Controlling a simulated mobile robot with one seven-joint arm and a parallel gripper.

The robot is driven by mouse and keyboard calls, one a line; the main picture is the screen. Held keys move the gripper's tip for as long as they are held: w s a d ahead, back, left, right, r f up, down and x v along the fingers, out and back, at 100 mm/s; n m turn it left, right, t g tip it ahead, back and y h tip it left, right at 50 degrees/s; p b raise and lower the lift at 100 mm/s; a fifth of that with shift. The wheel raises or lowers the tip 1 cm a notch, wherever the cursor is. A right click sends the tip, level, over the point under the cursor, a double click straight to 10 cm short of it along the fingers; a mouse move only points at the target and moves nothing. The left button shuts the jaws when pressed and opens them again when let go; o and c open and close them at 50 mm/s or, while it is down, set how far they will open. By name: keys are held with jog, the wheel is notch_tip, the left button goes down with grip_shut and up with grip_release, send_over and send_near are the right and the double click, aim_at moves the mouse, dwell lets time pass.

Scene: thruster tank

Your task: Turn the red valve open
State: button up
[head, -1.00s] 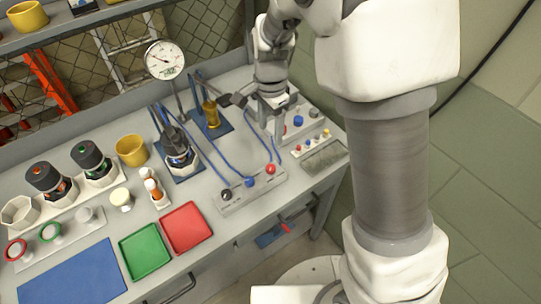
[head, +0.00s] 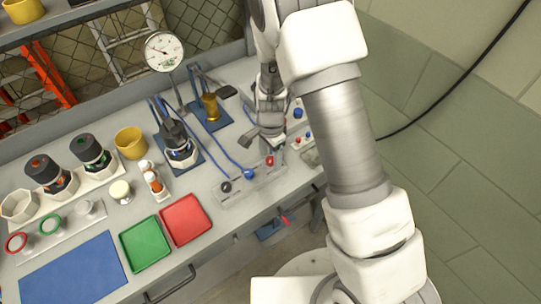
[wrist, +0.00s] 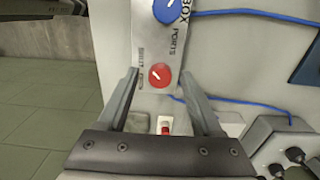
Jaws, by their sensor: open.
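The red valve (head: 270,160) is a round knob at the right end of a light grey control box (head: 235,196) on the bench in the head view. In the wrist view the red valve (wrist: 160,76) has a white pointer mark slanting up-left. My gripper (head: 260,143) is over that end of the box, pointing down. In the wrist view my gripper (wrist: 158,78) is open, with one finger to each side of the red valve. No contact shows, and I cannot tell the height gap.
A blue knob (wrist: 169,9) sits farther along the same box. Blue hoses (head: 222,150) run behind it. A red tray (head: 186,219) and a green tray (head: 146,243) lie to the left. Another box (head: 305,128) stands behind my gripper.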

grip_shut()
dwell(0.3)
jog(key=shift+n, duration=0.3)
jog(key=n+b, duration=0.2)
jog(key=n, duration=0.1)
jog(key=shift+f+n, duration=0.1)
jog(key=shift+n, duration=0.2)
jog(key=n+b, duration=0.2)
jog(key=n, duration=0.2)
jog(key=shift+n, duration=0.3)
jog(key=n+b, duration=0.1)
jog(key=n, duration=0.3)
jog(key=shift+n+b, duration=0.3)
jog(key=shift+b, duration=0.05)
jog(key=shift+n+b, duration=0.3)
jog(key=shift+n, duration=1.9)
